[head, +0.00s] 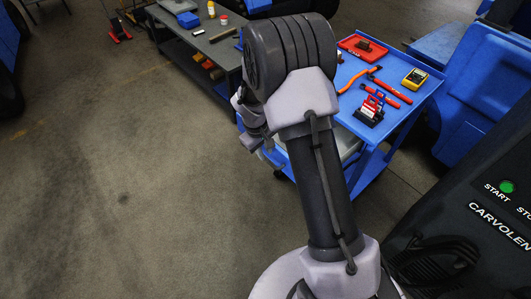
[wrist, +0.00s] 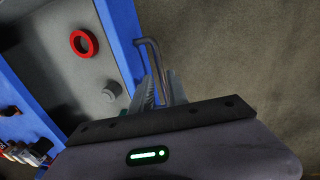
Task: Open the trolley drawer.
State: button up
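The blue trolley (head: 408,112) stands right of my arm in the head view, with tools on its top. In the wrist view its drawer (wrist: 119,38) shows as a blue front wall with a grey inside, so it stands open at least partly. A red ring (wrist: 84,43) and a small grey cylinder (wrist: 112,90) lie in it. A bent grey handle (wrist: 153,56) sits on the outer side of the blue front. My gripper (wrist: 159,85) has its fingers close on both sides of the handle and seems shut on it. In the head view my arm hides most of the drawer.
A grey workbench (head: 205,45) with several small items stands behind my arm. A dark machine (head: 470,225) with a green start button is at the right, and blue equipment (head: 480,90) stands beyond the trolley. The floor at the left is clear.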

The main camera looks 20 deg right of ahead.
notch_tip(320, 180, up, 14)
jog(key=a+p, duration=0.2)
jog(key=p, duration=0.2)
jog(key=shift+s+a+f, duration=0.15)
jog(key=shift+s+a, duration=0.1)
jog(key=shift+s, duration=0.2)
